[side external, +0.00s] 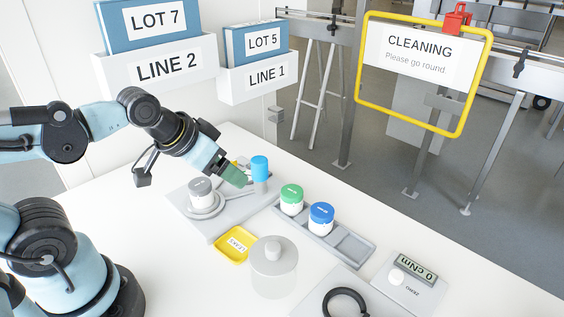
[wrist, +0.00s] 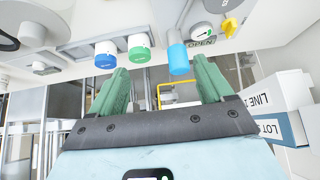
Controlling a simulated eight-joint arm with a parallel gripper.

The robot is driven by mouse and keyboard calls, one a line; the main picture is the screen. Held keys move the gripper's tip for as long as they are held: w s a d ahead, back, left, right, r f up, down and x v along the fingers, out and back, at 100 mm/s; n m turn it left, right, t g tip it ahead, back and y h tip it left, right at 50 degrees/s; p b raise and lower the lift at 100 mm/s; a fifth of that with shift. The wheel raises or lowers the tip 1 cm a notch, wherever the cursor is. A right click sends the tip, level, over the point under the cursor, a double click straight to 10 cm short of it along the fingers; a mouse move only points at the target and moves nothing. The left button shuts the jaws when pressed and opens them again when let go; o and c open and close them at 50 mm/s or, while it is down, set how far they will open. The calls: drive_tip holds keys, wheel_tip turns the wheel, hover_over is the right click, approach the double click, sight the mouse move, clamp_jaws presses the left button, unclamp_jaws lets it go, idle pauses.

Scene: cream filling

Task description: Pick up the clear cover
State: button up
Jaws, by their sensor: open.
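The clear cover (side external: 273,268) is a translucent, whitish cylinder with a round knob on top. It stands upright on the white table, in front of the yellow tray. In the wrist view a pale round shape with a lighter disc, probably the cover (wrist: 38,33), shows at the upper left. My gripper (side external: 235,176) has green fingers and is away from the cover, up and to the left of it in the side view, near the light blue cylinder (side external: 260,168). In the wrist view my gripper (wrist: 160,68) has its fingers spread apart with nothing held between them.
A grey holder carries a green-lidded jar (side external: 291,200) and a blue-lidded jar (side external: 321,219). A white jar (side external: 200,191) stands on a grey base. The yellow tray (side external: 232,258), black ring (side external: 345,301) and torque meter (side external: 410,284) lie around the cover.

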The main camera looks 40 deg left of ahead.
drive_tip(key=o, duration=0.4)
drive_tip(key=shift+d, duration=0.1)
drive_tip(key=m+g, duration=0.7)
approach(276, 261)
drive_tip(key=shift+w+a, duration=0.65)
drive_tip(key=shift+a, duration=0.1)
drive_tip(key=shift+d+f+m, duration=0.1)
drive_tip(key=shift+f+m, duration=0.05)
drive_tip(key=shift+m, duration=0.15)
drive_tip(key=shift+d+f, duration=0.15)
drive_tip(key=shift+f, duration=5.7)
